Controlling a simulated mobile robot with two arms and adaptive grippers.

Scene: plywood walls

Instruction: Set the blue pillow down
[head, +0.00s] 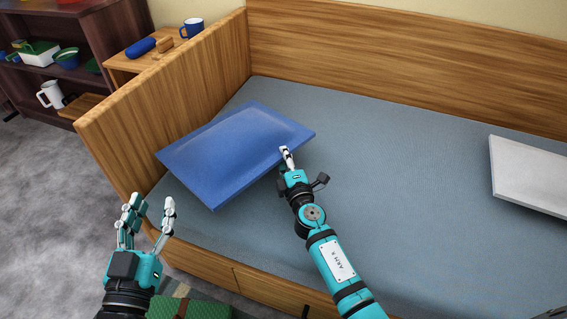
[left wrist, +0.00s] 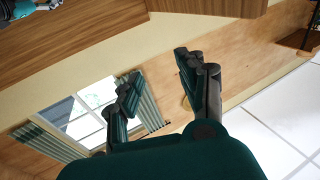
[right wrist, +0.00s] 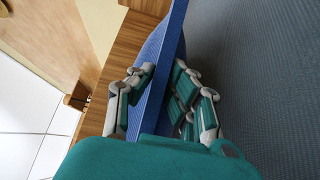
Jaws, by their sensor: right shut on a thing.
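The blue pillow (head: 235,145) is at the left end of the bed, in the head view, near the wooden end board. My right gripper (head: 287,157) is shut on its right edge. In the right wrist view the blue pillow (right wrist: 160,85) runs between the two fingers of the right gripper (right wrist: 160,95). Whether the pillow's underside touches the mattress, I cannot tell. My left gripper (head: 149,215) is open and empty, left of the bed's front side; its spread fingers also show in the left wrist view (left wrist: 160,90).
The grey-blue mattress (head: 410,200) has wide free room right of the pillow. A white pillow (head: 530,175) lies at the right. The wooden end board (head: 165,110) rises on the left. Behind it are a bedside stand with a blue mug (head: 191,28) and a dark shelf (head: 112,35).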

